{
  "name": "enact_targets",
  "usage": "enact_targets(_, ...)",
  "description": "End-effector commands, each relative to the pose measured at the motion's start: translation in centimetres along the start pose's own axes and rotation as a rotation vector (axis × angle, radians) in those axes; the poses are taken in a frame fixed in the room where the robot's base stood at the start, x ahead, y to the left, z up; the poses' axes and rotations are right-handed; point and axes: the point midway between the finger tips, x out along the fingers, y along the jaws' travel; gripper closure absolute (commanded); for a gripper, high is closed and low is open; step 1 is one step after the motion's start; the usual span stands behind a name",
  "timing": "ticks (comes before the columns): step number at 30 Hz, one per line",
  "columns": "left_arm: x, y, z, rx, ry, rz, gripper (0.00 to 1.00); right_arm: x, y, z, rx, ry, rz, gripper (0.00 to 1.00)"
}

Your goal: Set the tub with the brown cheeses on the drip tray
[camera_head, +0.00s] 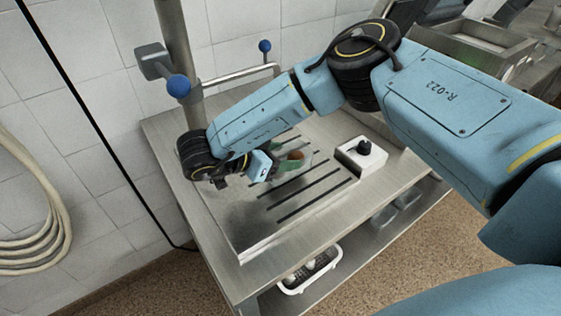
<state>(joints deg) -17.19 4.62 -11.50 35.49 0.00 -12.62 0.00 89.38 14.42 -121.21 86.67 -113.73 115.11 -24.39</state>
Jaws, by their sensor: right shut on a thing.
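My right arm reaches in from the right, and its gripper (268,164) is low over the steel table. It is shut on a small greenish tub (296,165) with something brown in it. The gripper and forearm hide part of the tub. The drip tray (256,226), a steel plate with several dark slots, lies on the table below the tub. I cannot tell whether the tub touches the tray. My left gripper is not in view.
A white block with a black knob (364,148) stands at the tray's right side. A steel post with blue-knobbed levers (179,86) rises behind the table. The tray's front is clear.

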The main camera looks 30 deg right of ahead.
Motion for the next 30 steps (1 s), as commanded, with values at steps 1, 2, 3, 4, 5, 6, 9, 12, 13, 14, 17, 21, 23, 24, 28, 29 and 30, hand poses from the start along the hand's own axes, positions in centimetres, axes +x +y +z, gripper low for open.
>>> enact_targets(1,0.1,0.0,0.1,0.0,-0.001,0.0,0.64,0.3,0.1,0.6,-0.001,-0.001,0.002,0.66)
enact_targets(2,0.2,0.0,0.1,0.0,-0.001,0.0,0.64,0.5,0.0,0.9,-0.001,-0.001,0.002,0.66)
enact_targets(3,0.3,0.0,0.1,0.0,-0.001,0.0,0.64,0.7,0.0,1.3,-0.001,0.0,0.001,0.66)
enact_targets(4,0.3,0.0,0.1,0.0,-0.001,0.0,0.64,0.8,0.0,1.5,0.0,0.0,0.001,0.66)
enact_targets(5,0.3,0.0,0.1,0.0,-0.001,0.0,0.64,0.9,0.0,1.7,0.0,0.0,0.002,0.66)
enact_targets(6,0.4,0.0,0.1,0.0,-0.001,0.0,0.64,1.0,0.0,1.9,0.001,0.0,0.002,0.66)
enact_targets(9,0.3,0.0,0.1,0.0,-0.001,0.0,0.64,1.1,0.0,2.0,0.001,0.001,0.0,0.66)
enact_targets(12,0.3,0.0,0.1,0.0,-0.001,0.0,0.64,1.0,0.0,1.9,0.001,0.001,0.0,0.66)
enact_targets(13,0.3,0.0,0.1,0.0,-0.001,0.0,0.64,1.0,0.0,1.9,0.001,0.001,0.0,0.66)
enact_targets(14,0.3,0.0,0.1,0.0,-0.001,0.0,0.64,1.0,0.0,1.9,0.001,0.001,0.0,0.66)
enact_targets(17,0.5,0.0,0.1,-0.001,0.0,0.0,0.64,1.1,0.0,2.1,0.001,0.001,0.0,0.66)
enact_targets(21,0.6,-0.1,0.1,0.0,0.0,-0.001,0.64,1.2,0.0,2.2,0.001,0.0,0.0,0.34)
enact_targets(23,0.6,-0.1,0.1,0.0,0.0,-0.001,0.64,1.2,0.0,2.2,0.001,0.0,0.0,0.26)
enact_targets(24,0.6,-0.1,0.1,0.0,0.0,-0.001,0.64,1.2,0.0,2.2,0.001,0.0,0.0,0.23)
enact_targets(28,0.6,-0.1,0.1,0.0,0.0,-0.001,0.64,1.2,0.0,2.2,0.001,0.0,0.0,0.23)
enact_targets(29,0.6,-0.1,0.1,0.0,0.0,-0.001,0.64,1.2,0.0,2.2,0.001,0.0,0.0,0.23)
enact_targets(30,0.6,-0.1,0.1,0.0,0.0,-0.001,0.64,1.2,0.0,2.2,0.001,0.0,0.0,0.23)
